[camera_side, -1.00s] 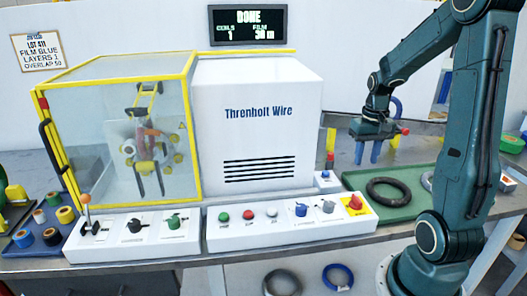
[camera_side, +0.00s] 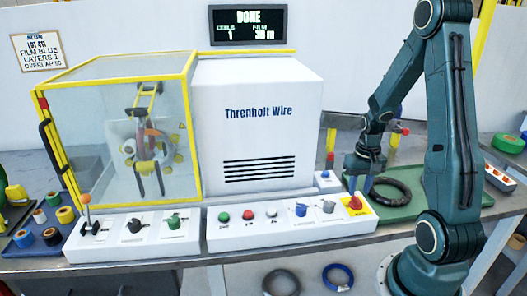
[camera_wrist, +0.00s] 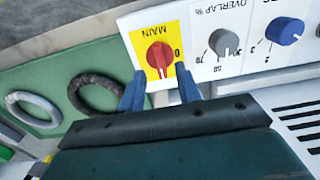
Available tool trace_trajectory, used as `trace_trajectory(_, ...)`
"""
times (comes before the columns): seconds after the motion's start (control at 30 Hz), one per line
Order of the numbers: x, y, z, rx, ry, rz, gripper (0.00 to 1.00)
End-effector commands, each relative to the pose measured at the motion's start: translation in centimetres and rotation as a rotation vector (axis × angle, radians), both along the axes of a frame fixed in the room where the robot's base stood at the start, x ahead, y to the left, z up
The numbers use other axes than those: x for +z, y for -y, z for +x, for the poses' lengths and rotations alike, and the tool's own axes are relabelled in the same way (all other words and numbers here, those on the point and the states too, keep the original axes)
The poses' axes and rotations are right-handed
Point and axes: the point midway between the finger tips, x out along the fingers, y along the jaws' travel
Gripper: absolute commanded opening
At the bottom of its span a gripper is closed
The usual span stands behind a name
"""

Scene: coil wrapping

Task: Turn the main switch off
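The main switch (camera_wrist: 160,57) is a red knob on a yellow plate marked MAIN, seen upside down in the wrist view. In the side view the switch (camera_side: 355,203) sits at the right end of the white control panel (camera_side: 240,234). In the wrist view the knob's ridge points roughly along the picture's vertical, and a "0" shows at the plate's right. My gripper (camera_wrist: 160,88) is open, its two blue fingers spread on either side of the knob's lower part in the picture. Contact cannot be told. In the side view my gripper (camera_side: 358,188) is just above the switch.
Beside the switch are a grey overlap knob (camera_wrist: 223,42) and a blue knob (camera_wrist: 285,31). A green tray (camera_side: 405,208) with a dark ring (camera_side: 388,190) lies behind and right. A small box with a red-topped post (camera_side: 329,172) stands close behind the panel. The display reads DONE.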

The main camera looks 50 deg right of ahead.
Motion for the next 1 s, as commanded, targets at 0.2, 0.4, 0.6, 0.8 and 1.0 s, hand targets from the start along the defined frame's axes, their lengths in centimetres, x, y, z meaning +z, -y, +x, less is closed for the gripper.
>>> trace_trajectory(0.2, -2.1, 0.0, 0.0, 0.0, -0.002, 0.002, 0.34)
trace_trajectory(0.4, -3.0, 0.0, 0.0, 0.0, -0.001, 0.001, 0.34)
trace_trajectory(0.6, -3.1, 0.0, 0.0, 0.0, 0.0, 0.0, 0.34)
trace_trajectory(0.8, -3.1, 0.0, 0.0, 0.0, 0.0, 0.0, 0.22)
trace_trajectory(1.0, -3.1, 0.0, 0.0, 0.0, 0.0, 0.0, 0.0)
